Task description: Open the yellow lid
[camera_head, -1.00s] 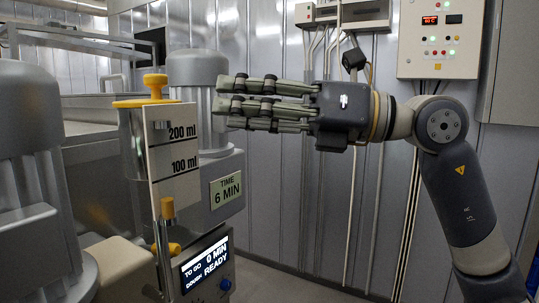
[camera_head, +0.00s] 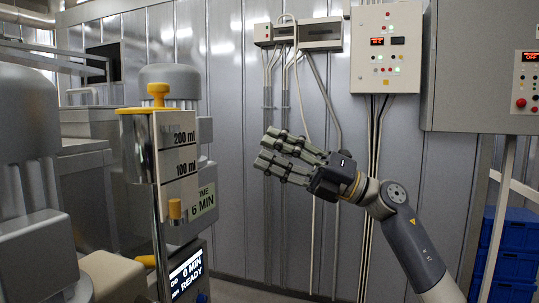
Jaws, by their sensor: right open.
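The yellow lid (camera_head: 136,110) sits on top of a clear measuring container (camera_head: 138,150) at the left, with a yellow knob (camera_head: 158,93) standing up from it. The lid looks closed on the container. A white scale plate (camera_head: 177,155) on the container reads 200 ml and 100 ml. My right gripper (camera_head: 266,148) is open and empty. It is to the right of the container and lower than the lid, well apart from it, with its fingers pointing left and slightly up. My left gripper is not in view.
A display (camera_head: 187,272) below the container reads 0 MIN, READY. Large grey machines (camera_head: 28,170) stand at the left. A control box (camera_head: 386,48) hangs on the metal wall, and blue crates (camera_head: 515,245) stand at the right. The space between container and gripper is clear.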

